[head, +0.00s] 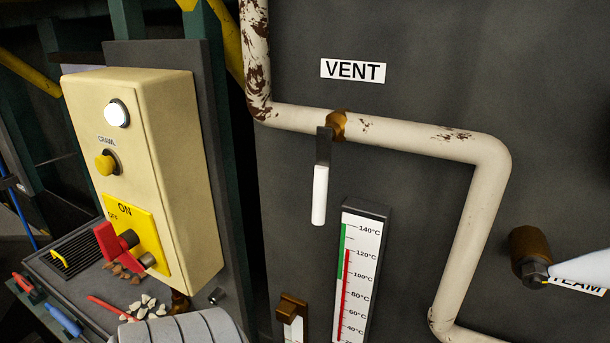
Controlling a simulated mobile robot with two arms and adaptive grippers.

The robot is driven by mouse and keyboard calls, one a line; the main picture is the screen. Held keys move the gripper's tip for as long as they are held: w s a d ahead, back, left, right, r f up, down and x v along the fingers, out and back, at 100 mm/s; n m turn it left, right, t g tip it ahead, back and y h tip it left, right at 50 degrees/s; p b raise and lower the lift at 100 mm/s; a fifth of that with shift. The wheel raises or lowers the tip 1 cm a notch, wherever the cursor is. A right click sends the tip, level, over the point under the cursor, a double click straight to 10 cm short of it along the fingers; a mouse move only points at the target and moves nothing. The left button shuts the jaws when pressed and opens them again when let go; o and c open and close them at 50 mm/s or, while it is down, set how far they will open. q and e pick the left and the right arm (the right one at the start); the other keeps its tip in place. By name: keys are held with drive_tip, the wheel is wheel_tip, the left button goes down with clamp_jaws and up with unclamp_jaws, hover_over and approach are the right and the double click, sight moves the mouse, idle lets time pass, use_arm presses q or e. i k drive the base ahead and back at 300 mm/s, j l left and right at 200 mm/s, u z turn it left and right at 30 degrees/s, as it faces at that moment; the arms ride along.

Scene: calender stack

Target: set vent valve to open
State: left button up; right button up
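The vent valve (338,126) is a brass body on the horizontal run of a cream, rust-flecked pipe (415,140), below the VENT label (353,70). Its lever has a dark metal arm (324,145) and a white grip (319,195). The lever hangs almost straight down, across the pipe run. Nothing touches it. Neither of my grippers shows in the head view.
A cream control box (135,170) with a red ON/OFF switch (115,242) stands at the left. A thermometer (360,270) is below right of the lever. A brass valve (530,250) with a white handle partly covers the STEAM label. A grey ribbed shape is at the bottom.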

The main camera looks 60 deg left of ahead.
sight(323, 139)
drive_tip(key=j+u, duration=0.2)
drive_tip(key=u, duration=1.4)
